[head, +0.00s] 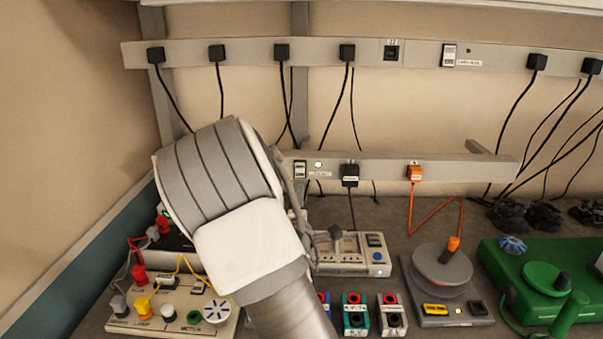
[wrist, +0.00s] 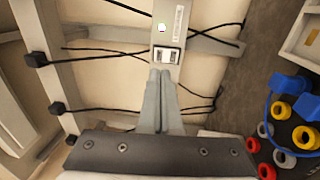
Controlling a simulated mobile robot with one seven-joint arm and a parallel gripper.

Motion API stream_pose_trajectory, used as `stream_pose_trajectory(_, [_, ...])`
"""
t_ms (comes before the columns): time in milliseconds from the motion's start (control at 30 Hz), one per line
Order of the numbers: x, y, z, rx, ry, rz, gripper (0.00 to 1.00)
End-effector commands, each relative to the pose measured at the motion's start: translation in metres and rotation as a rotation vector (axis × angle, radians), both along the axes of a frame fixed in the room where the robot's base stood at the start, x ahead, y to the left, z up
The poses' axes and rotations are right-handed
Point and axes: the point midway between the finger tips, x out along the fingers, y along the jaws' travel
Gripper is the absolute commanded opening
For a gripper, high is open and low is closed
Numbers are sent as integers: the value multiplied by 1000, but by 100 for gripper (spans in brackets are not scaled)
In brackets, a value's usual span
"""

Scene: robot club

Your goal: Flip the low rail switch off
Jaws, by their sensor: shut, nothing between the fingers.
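The low rail (head: 450,168) is a grey power strip across the wall just above the bench. Its switch (head: 300,169) is a small rocker in a pale plate at the rail's left end, just right of my arm. In the wrist view the switch (wrist: 167,57) and the lit lamp (wrist: 162,28) show on the rail. My gripper (wrist: 161,72) is shut and empty, its fingertips just below the switch in the picture. I cannot tell whether they touch it. In the head view my arm hides the gripper.
A high rail (head: 250,53) with several black plugs and its own switch (head: 449,55) runs above. A black plug (head: 350,175) and an orange plug (head: 414,173) sit in the low rail. Instruments, including a green machine (head: 535,280), crowd the bench below.

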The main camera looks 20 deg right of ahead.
Motion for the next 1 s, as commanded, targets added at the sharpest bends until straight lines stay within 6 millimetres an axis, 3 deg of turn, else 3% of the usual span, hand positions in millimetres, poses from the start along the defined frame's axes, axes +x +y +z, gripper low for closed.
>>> stream_pose_trajectory(300, [54, -23, 8, -1, 0, -1, 0])
stream_pose_trajectory(500, [76, -32, 11, 0, 1, -1, 0])
stream_pose_trajectory(1000, [84, -35, 11, 0, 1, 0, 0])
